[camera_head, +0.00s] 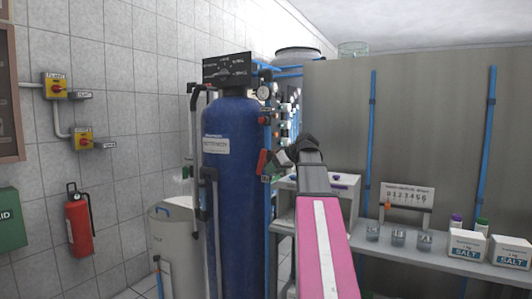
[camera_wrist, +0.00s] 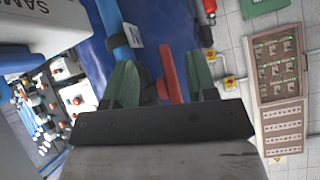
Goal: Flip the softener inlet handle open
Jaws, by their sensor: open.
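The red handle (camera_head: 262,162) sits on the piping at the right side of the blue softener tank (camera_head: 230,180) in the head view. In the wrist view the red handle (camera_wrist: 171,76) is a long bar lying between the two green fingers. My gripper (camera_head: 279,157) is just right of the handle in the head view, partly hidden by my own wrist. In the wrist view my gripper (camera_wrist: 161,62) is open, with a finger on each side of the handle. The handle looks closer to the right finger; I cannot tell whether they touch.
Blue pipes and gauges (camera_head: 264,92) crowd the tank's right side. A white tank (camera_head: 172,245) stands at its left. A shelf (camera_head: 455,262) with beakers and salt boxes (camera_head: 510,250) is at the right. A fire extinguisher (camera_head: 79,222) hangs on the left wall.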

